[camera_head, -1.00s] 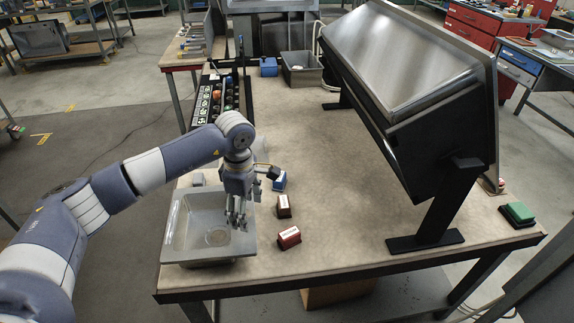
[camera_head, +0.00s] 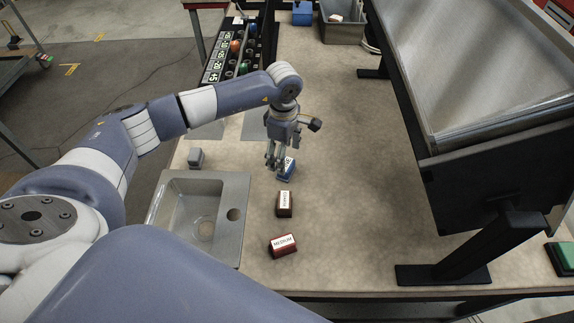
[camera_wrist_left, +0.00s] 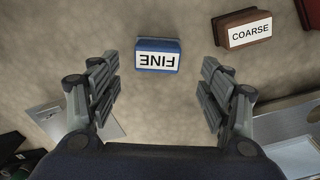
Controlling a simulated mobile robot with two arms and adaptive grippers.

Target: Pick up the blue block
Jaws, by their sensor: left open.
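The blue block (camera_head: 288,171) with a white label stands on the table, partly hidden by my left gripper in the head view. In the left wrist view the blue block (camera_wrist_left: 158,56) shows its label "FINE" upside down. My left gripper (camera_head: 274,166) is above and beside it, pointing down. In the left wrist view the fingers of my left gripper (camera_wrist_left: 160,92) are spread apart, with the block ahead between them and nothing held. My right gripper is not in view.
A brown "COARSE" block (camera_head: 284,204) and a red "MEDIUM" block (camera_head: 283,245) stand nearer the front. A metal sink (camera_head: 238,235) lies left of them, with a grey block (camera_head: 196,158) behind it. A large dark rack (camera_head: 470,150) stands right. The table middle is clear.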

